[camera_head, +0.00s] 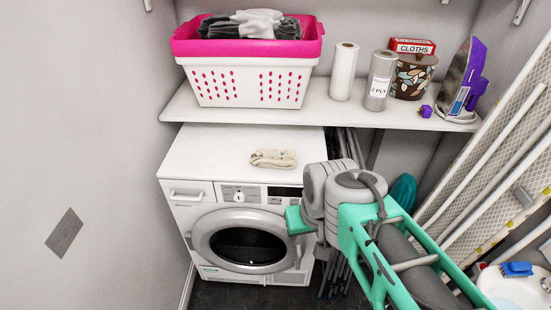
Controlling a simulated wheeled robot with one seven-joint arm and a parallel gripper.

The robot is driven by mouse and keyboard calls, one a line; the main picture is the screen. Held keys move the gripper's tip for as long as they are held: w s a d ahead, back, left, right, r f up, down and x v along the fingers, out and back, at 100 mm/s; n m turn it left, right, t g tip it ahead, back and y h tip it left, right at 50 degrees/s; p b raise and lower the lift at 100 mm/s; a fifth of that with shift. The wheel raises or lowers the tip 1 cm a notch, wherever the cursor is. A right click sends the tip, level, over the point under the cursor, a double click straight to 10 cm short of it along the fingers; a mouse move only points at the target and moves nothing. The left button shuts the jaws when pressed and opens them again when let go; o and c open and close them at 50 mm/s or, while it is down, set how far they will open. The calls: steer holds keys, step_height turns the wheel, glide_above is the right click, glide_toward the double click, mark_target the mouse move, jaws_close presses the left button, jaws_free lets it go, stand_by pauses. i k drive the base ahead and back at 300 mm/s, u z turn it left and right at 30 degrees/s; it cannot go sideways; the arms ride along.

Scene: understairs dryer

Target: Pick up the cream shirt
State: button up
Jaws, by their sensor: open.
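The cream shirt (273,159) lies folded in a small flat bundle on the white top of the dryer (205,150), near its front edge. Nothing covers the shirt. My grey and teal arm reaches in from the lower right, with its bent part in front of the dryer's right front corner. The shirt is to the left of and above this bend in the picture, with a gap between them. I cannot make out my gripper or its fingers, so nothing is seen touching the shirt.
A shelf (330,112) overhangs the dryer's back. It holds a pink and white laundry basket (248,84), paper rolls (343,72), a patterned pot (413,75) and an iron (463,85). Ironing boards (500,150) lean at right. The rest of the dryer top is clear.

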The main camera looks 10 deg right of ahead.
mark_target(277, 157)
steer(key=u, duration=0.6)
steer(key=i, duration=0.6)
steer(key=u, duration=0.8)
steer(key=i, duration=0.35)
steer(key=u, duration=0.2)
